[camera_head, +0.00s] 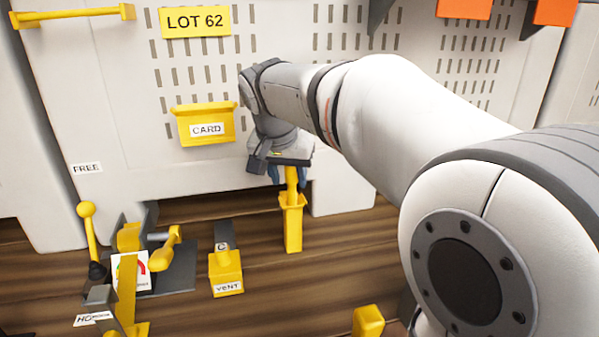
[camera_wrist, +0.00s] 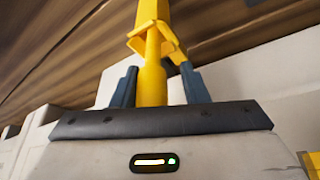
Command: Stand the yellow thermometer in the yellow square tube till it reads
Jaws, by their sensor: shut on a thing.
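The yellow thermometer (camera_head: 291,178) is upright below my gripper (camera_head: 288,176), which is shut on its upper part. In the wrist view, the thermometer (camera_wrist: 152,82) stands between the two dark blue fingers of my gripper (camera_wrist: 158,70). The yellow square tube (camera_head: 292,228) stands upright on the wooden floor, with a flared mouth. The thermometer's lower end goes into that mouth, and the rest of it is hidden inside. The tube also shows in the wrist view (camera_wrist: 152,14). I cannot see any reading.
A yellow CARD tray (camera_head: 187,125) is on the white panel, left of my gripper. A yellow VENT block (camera_head: 226,270) stands left of the tube. A yellow-knobbed lever (camera_head: 87,212) and a gauge (camera_head: 131,270) are further left. A yellow block (camera_head: 368,321) is at the front.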

